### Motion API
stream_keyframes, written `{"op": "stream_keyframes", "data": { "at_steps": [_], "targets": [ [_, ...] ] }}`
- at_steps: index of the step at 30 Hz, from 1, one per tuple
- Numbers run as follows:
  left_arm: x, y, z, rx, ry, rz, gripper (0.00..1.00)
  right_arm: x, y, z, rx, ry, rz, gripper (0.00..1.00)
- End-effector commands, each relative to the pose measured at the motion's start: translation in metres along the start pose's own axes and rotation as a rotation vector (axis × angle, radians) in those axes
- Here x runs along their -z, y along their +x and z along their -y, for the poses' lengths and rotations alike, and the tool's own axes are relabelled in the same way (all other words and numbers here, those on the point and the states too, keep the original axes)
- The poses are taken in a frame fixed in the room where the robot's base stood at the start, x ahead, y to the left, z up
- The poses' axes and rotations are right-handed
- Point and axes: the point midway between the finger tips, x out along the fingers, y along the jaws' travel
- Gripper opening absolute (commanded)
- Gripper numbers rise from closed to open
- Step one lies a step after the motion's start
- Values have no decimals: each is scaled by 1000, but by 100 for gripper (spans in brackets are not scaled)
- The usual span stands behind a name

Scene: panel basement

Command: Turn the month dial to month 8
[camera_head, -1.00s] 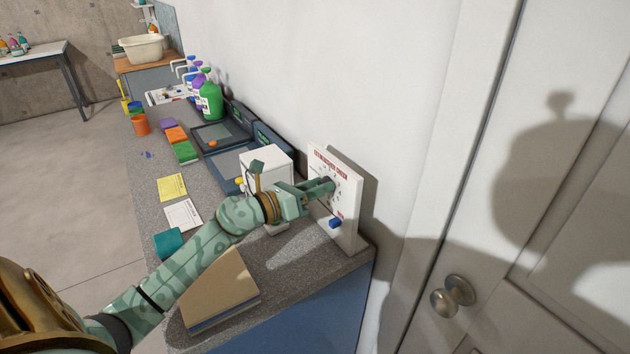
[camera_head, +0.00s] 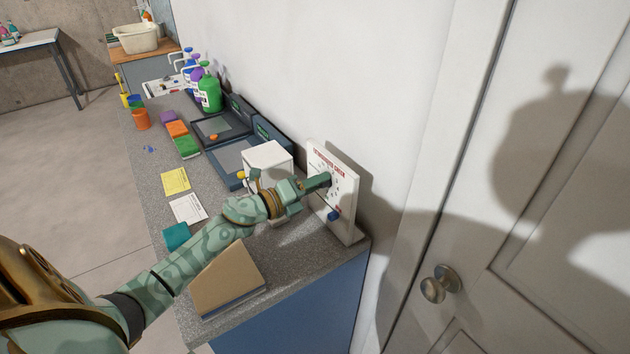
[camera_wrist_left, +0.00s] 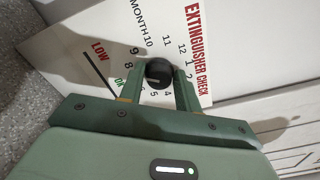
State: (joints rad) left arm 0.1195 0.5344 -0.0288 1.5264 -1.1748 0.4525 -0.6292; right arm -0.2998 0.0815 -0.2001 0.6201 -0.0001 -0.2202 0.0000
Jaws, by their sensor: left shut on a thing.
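A white board (camera_head: 349,216) headed "EXTINGUISHER CHECK" stands upright on the counter by the wall. It also shows in the left wrist view (camera_wrist_left: 206,91). The month dial's black knob (camera_wrist_left: 158,72) sits inside a ring of month numbers. My left gripper (camera_head: 325,181) reaches the board's face from the left. In the left wrist view its two fingers (camera_wrist_left: 156,82) are shut on the knob from both sides. The fingers cover part of the number ring, and I cannot tell which month the knob points to. My right gripper is not in view.
A white box (camera_head: 268,158) stands close behind my left wrist. A blue knob (camera_head: 334,215) is low on the board. A brown book (camera_head: 228,277) lies near the counter's front end. A door with a round handle (camera_head: 440,284) is at the right.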

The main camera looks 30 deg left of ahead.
Motion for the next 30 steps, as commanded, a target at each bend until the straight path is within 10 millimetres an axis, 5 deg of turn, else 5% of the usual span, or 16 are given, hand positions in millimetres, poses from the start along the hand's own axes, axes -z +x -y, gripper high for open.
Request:
{"op": "stream_keyframes", "data": {
  "at_steps": [15,16,18,30],
  "targets": [
    [-1,0,0,-1,-17,3,10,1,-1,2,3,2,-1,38],
    [-2,0,0,-1,-17,3,39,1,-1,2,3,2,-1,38],
    [-1,0,0,-1,-17,3,54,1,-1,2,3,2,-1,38],
    [0,-10,-1,-2,-17,0,54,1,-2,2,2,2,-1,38]
  ]
}}
